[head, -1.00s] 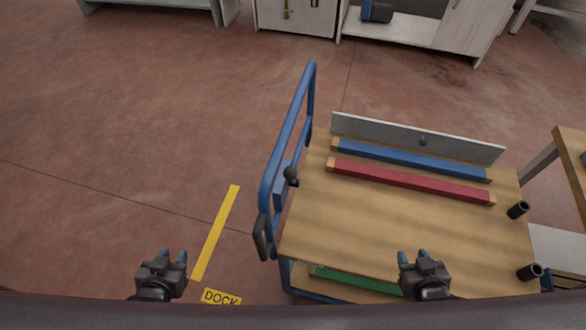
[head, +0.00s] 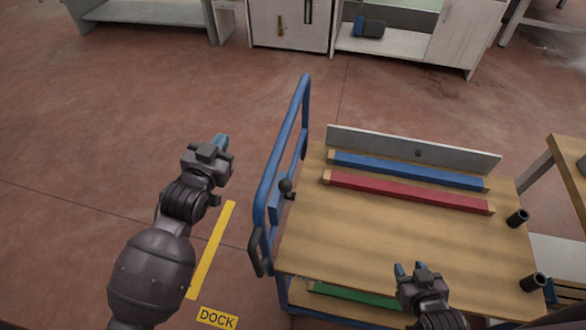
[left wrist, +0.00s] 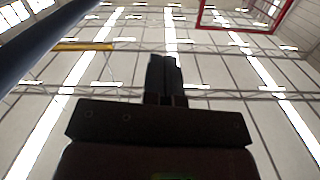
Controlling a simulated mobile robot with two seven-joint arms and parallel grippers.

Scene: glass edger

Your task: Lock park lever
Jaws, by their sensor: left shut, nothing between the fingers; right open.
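A blue-framed cart with a wooden top (head: 370,232) stands right of the middle in the head view. On its left side a black ball-ended lever (head: 286,186) sits by a blue block on the blue push handle (head: 270,190). A dark grip-like handle (head: 255,255) hangs lower on the same side. I cannot tell which is the park lever. My left gripper (head: 220,142) is raised over the floor left of the cart, apart from both; its fingers are together and empty, as the left wrist view (left wrist: 163,75) shows. My right gripper (head: 410,268) is open and empty over the cart's near edge.
Blue (head: 400,169) and red (head: 405,191) bars lie on the cart top, before a grey upright board (head: 400,149). Two black posts rise at its right edge. A yellow floor strip (head: 212,250) and DOCK label (head: 217,318) lie left.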

